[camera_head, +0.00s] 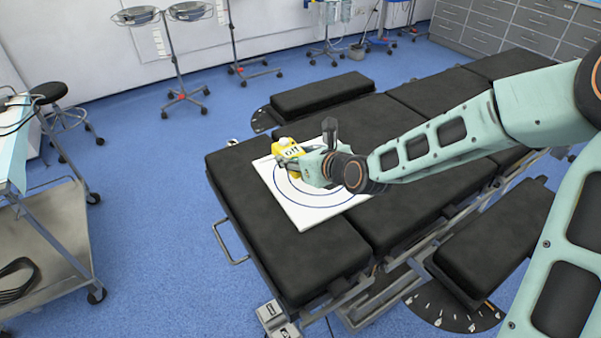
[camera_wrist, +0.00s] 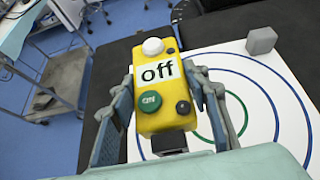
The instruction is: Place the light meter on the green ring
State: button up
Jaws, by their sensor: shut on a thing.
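The light meter (camera_wrist: 160,88) is a yellow box with a white dome, a label reading "off", a green button and a dark knob. It also shows in the head view (camera_head: 287,147). My gripper (camera_wrist: 162,95) is shut on it, one finger on each side. The white board (camera_head: 318,217) lies on the black operating table, with a blue outer ring (camera_wrist: 268,92) and a green ring (camera_wrist: 243,112) inside it. The meter is over the board's left part in the wrist view and hides part of the rings. I cannot tell its height above the board.
A small grey cube (camera_wrist: 261,41) sits near the board's far corner. Black table pads (camera_head: 300,258) surround the board. A metal cart (camera_head: 55,225) stands on the floor to the left, apart from the table.

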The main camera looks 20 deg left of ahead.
jog(key=shift+w+d+f, duration=0.1)
jog(key=shift+d+f, duration=0.45)
jog(key=shift+f, duration=0.05)
notch_tip(320, 180, down, 4)
jog(key=shift+d+r+b, duration=0.15)
jog(key=shift+r+b, duration=0.1)
jog(key=shift+b, duration=0.6)
jog(key=shift+r, duration=0.1)
jog(key=o, duration=1.4)
jog(key=shift+o, duration=0.2)
jog(key=p+v, duration=0.4)
jog(key=v, duration=0.6)
jog(key=shift+r, duration=0.1)
jog(key=shift+p+v, duration=0.55)
jog(key=shift+v, duration=0.4)
